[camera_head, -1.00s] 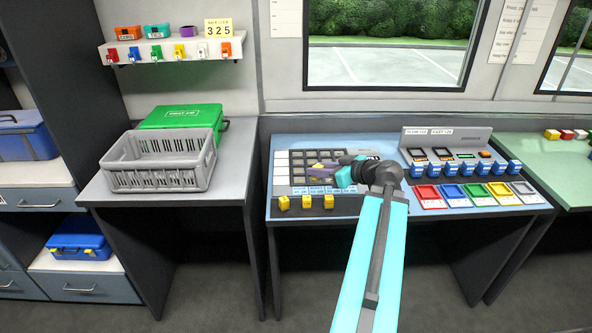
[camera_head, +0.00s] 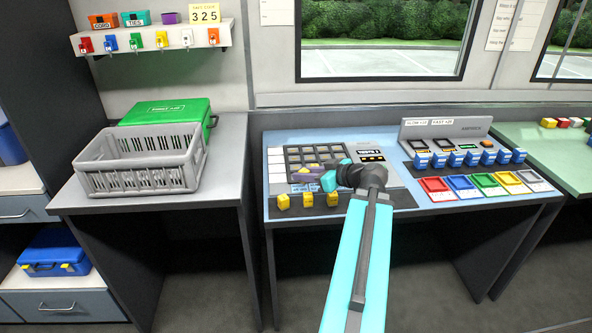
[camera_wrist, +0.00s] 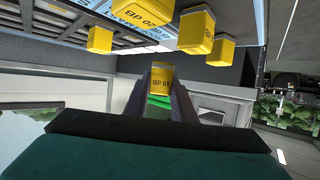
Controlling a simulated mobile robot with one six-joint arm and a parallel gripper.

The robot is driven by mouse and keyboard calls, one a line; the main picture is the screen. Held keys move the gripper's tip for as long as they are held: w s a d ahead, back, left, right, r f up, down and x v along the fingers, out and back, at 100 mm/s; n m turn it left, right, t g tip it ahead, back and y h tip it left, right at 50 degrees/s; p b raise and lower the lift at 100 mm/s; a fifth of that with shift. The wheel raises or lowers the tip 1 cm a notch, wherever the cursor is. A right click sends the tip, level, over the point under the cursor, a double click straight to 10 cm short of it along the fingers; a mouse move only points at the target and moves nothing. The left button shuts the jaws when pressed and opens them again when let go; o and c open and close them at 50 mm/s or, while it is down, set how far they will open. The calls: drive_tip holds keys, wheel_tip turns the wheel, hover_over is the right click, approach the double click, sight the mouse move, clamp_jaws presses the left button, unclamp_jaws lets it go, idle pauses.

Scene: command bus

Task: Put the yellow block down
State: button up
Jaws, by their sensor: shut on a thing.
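A yellow block (camera_wrist: 161,79) marked "10 dB" is between the fingers of my gripper (camera_wrist: 160,95) in the wrist view. My gripper is shut on it. In the head view my gripper (camera_head: 308,173) is over the dark grid panel (camera_head: 280,171) on the blue desk, with the arm reaching in from below. The held block is mostly hidden there by the gripper. I cannot tell whether it touches the panel.
Three other yellow blocks (camera_head: 308,200) stand in a row at the desk's front edge. Blue blocks (camera_head: 455,158) and coloured trays (camera_head: 462,188) are to the right. A grey crate (camera_head: 130,181) and green first aid box (camera_head: 165,108) sit on the left table.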

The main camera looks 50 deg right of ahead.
drive_tip(key=shift+w+d, duration=0.1)
drive_tip(key=shift+w+d, duration=0.35)
drive_tip(key=shift+w, duration=0.05)
drive_tip(key=p, duration=0.3)
hover_over(296, 168)
drive_tip(key=shift+w+d+f, duration=0.1)
drive_tip(key=shift+d+f, duration=0.05)
drive_tip(key=shift+f, duration=0.6)
drive_tip(key=shift+f, duration=0.15)
drive_tip(key=shift+f+p, duration=0.4)
drive_tip(key=shift+f, duration=1.2)
drive_tip(key=shift+f, duration=0.15)
drive_tip(key=o, duration=1.1)
drive_tip(key=shift+c, duration=0.2)
